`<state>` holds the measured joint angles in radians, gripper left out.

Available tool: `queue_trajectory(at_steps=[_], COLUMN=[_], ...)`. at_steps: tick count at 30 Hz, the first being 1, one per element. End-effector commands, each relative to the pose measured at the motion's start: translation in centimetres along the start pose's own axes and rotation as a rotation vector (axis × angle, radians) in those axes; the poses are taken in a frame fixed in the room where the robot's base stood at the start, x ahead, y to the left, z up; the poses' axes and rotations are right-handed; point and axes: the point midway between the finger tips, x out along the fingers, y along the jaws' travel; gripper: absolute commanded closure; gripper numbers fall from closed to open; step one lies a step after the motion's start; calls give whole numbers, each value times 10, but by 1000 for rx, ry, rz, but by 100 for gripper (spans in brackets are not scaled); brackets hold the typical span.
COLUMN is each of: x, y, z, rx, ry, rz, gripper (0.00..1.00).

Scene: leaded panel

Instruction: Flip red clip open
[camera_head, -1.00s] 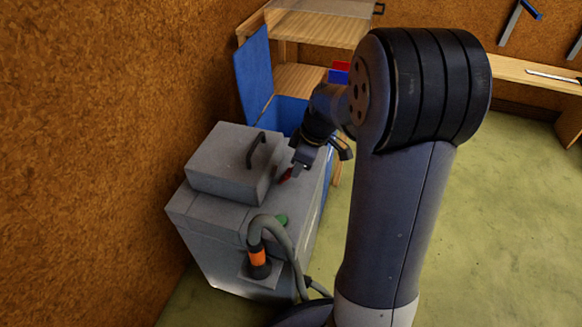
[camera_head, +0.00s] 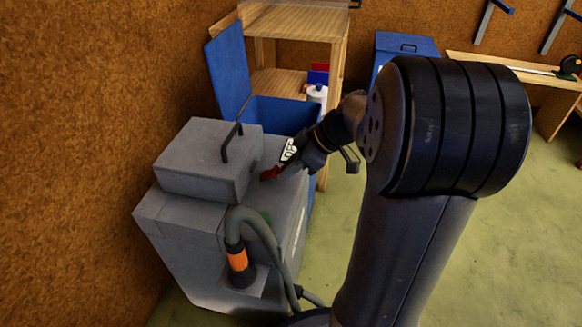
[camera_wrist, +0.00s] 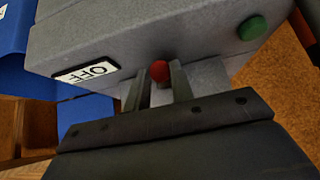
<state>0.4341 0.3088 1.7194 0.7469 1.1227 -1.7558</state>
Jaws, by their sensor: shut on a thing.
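The red clip (camera_head: 270,173) sits on the grey machine (camera_head: 185,255), just right of the box-shaped top part with a black handle. In the wrist view its rounded red end (camera_wrist: 160,70) shows between my two fingers, against the machine's grey face. My gripper (camera_wrist: 160,84) is shut on the red clip, with one finger on each side. In the head view my gripper (camera_head: 283,170) reaches the clip from the right, and the fingertips are small and partly hidden. Whether the clip is flipped open cannot be told.
A white OFF label (camera_wrist: 88,73) and a green button (camera_wrist: 252,27) are on the machine near the clip. A grey hose with an orange collar (camera_head: 237,259) curves up in front. A blue bin (camera_head: 285,112) stands behind. Open floor (camera_head: 465,265) lies at right.

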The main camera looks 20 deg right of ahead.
Motion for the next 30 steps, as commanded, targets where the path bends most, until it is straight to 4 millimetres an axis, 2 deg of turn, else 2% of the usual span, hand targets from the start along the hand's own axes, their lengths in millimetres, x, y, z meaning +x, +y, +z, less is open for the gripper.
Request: queue_trajectory(at_steps=[10,11,18,26,30], x=[0,0,0,-1,-16], y=[0,0,0,0,0], z=[1,1,1,0,-1], rx=[2,2,1,1,1], ry=[1,1,1,1,2], rz=[-1,-1,-1,0,2], gripper=[100,76,56,55,55])
